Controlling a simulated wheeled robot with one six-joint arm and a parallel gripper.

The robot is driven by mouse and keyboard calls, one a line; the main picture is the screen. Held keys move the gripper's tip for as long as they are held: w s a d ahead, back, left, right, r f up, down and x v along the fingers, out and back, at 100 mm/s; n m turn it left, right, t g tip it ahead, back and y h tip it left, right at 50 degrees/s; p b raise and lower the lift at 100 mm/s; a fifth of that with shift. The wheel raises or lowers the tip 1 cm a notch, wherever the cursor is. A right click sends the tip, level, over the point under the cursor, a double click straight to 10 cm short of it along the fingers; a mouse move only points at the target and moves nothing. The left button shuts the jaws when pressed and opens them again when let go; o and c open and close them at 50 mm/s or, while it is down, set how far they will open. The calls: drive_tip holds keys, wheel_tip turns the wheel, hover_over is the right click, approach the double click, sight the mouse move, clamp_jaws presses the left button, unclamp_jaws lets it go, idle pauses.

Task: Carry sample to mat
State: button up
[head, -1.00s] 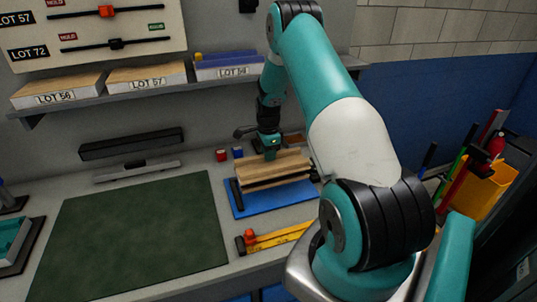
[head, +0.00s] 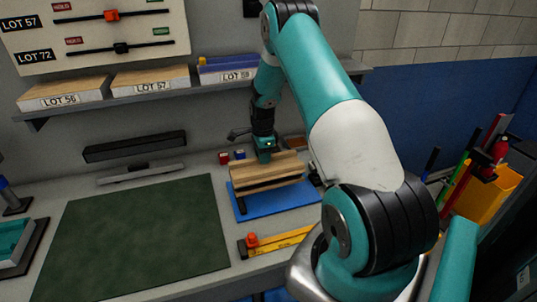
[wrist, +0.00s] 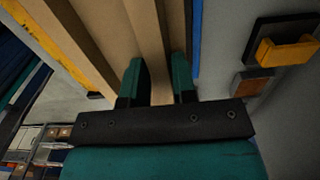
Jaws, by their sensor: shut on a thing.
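The sample is a block of light wood-coloured layers (head: 268,172) over a blue tray (head: 262,205), in the head view. My gripper (head: 265,155) points down at its top rear edge. In the wrist view, the two fingers (wrist: 158,78) are shut on a strip of the sample (wrist: 147,35). The sample's left end overhangs the tray's left edge and it appears slightly raised; the exact gap below it is hard to tell. The dark green mat (head: 135,235) lies flat and bare on the bench to the left.
A small red block (head: 224,158) and a small blue block (head: 239,154) stand behind the tray. A yellow level-like bar (head: 280,239) with an orange knob lies in front. A shelf (head: 150,92) with labelled lot boxes hangs above. A black bar (head: 135,146) sits behind the mat.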

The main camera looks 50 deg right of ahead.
sight(237, 163)
drive_tip(key=shift+w+a+b, duration=0.1)
drive_tip(key=shift+w+a, duration=0.6)
drive_tip(key=shift+a, duration=0.65)
drive_tip(key=shift+w+a+b, duration=0.1)
drive_tip(key=shift+w+a, duration=0.65)
drive_tip(key=shift+a, duration=0.6)
drive_tip(key=shift+w+a+b, duration=0.1)
drive_tip(key=shift+w+a, duration=0.6)
drive_tip(key=shift+a, duration=0.65)
drive_tip(key=shift+w+a+r+b, duration=0.1)
drive_tip(key=shift+w+a+b, duration=0.1)
drive_tip(key=shift+w+a, duration=1.15)
drive_tip(key=shift+w+a+f+b, duration=0.15)
drive_tip(key=shift+w+a, duration=0.35)
drive_tip(key=shift+a, duration=1.7)
drive_tip(key=shift+w+a+r+b, duration=0.2)
drive_tip(key=shift+w+a, duration=0.7)
drive_tip(key=shift+a, duration=0.85)
drive_tip(key=shift+w+a+b, duration=0.35)
drive_tip(key=shift+w+a, duration=0.6)
drive_tip(key=shift+a, duration=0.85)
drive_tip(key=shift+w+a+b, duration=0.35)
drive_tip(key=shift+w+a, duration=0.55)
drive_tip(key=shift+a, duration=0.85)
drive_tip(key=shift+w+a+b, duration=0.35)
drive_tip(key=shift+w+a, duration=0.6)
drive_tip(key=shift+a, duration=0.85)
